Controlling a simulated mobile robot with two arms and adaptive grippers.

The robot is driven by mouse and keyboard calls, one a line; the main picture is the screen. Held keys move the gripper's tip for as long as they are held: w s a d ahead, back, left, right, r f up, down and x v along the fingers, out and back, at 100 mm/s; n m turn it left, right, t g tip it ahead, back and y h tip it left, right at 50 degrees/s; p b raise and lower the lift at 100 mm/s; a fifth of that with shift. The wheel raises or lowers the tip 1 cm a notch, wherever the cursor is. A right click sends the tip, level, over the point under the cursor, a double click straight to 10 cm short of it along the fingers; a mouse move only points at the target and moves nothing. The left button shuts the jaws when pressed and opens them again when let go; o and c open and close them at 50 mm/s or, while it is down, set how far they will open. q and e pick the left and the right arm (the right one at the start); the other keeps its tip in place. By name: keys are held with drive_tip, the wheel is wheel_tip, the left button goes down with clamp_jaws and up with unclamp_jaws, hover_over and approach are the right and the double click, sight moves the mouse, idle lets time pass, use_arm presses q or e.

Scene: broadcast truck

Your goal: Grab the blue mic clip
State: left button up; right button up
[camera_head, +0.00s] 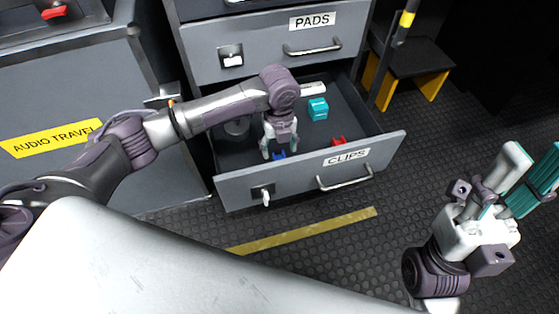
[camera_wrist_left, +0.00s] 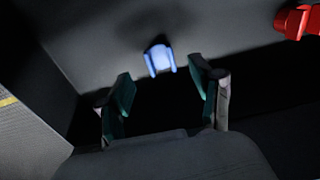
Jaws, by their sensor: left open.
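The blue mic clip (camera_head: 279,155) lies on the floor of the open drawer labelled CLIPS (camera_head: 309,181), near its front wall. In the left wrist view the blue mic clip (camera_wrist_left: 159,59) lies just beyond the gap between the fingertips, with a dark shadow behind it. My left gripper (camera_head: 279,150) reaches down into the drawer above the clip. It is open and empty, its teal-padded fingers (camera_wrist_left: 163,95) spread apart and not touching the clip. My right gripper (camera_head: 531,178) is at the right, outside the drawer, with its teal-padded fingers apart and nothing between them.
In the drawer, a red clip (camera_head: 338,141) lies right of the blue one, also in the left wrist view (camera_wrist_left: 297,21). A teal clip (camera_head: 318,108) lies farther back. The closed PADS drawer (camera_head: 275,48) is above. A yellow-sided step (camera_head: 417,62) stands right; the floor before the drawer is clear.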

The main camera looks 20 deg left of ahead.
sight(279, 157)
use_arm(q)
drive_tip(key=f+b, duration=0.2)
drive_tip(key=f, duration=0.1)
drive_tip(key=f+b, duration=0.1)
drive_tip(key=f, duration=0.1)
drive_tip(key=shift+w+a+f, duration=0.1)
drive_tip(key=shift+w+a, duration=0.05)
drive_tip(key=shift+w, duration=0.1)
drive_tip(key=shift+f+b, duration=0.15)
drive_tip(key=shift+b, duration=0.15)
drive_tip(key=c, duration=1)
